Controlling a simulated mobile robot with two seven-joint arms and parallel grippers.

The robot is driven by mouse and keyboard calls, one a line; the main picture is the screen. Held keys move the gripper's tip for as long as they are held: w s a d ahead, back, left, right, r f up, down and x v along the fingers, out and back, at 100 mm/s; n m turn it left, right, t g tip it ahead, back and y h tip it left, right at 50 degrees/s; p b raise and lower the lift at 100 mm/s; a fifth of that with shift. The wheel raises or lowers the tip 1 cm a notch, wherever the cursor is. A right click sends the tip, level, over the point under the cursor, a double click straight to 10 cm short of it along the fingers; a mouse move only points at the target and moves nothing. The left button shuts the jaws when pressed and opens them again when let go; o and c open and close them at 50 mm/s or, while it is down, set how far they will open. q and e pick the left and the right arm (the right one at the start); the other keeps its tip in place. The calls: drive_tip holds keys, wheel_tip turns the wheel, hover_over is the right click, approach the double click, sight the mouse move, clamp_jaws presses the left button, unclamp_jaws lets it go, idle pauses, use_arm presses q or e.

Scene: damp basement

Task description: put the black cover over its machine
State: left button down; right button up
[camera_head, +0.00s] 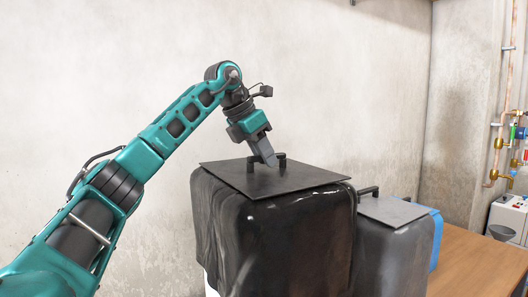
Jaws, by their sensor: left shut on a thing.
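The black cover (290,230) is a dark, glossy, draped cover with a flat square plate on top. A dark handle with two posts (251,164) stands on the plate. My left gripper (272,163) reaches down from above and is shut on this handle. The cover's skirt hangs down on the sides, and its lower edge is mostly out of the picture. A white surface (209,288) shows below the skirt at the lower left; the rest of what is beneath is hidden, so I cannot tell how far down the cover sits. My right gripper is not in view.
A grey cover (395,250) with its own plate and handle (369,192) stands close at the right, with a blue thing (437,236) partly behind it. A wooden tabletop (475,263) is bare farther right. Pipes (496,150) and a white device (510,217) are at the far right.

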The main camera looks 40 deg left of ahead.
use_arm(q)
drive_tip(key=shift+f+b, duration=6.45)
drive_tip(key=shift+f, duration=4.9)
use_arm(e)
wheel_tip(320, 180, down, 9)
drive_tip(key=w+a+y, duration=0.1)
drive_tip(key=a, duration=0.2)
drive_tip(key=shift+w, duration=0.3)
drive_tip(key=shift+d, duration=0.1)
use_arm(q)
drive_tip(key=shift+f, duration=0.25)
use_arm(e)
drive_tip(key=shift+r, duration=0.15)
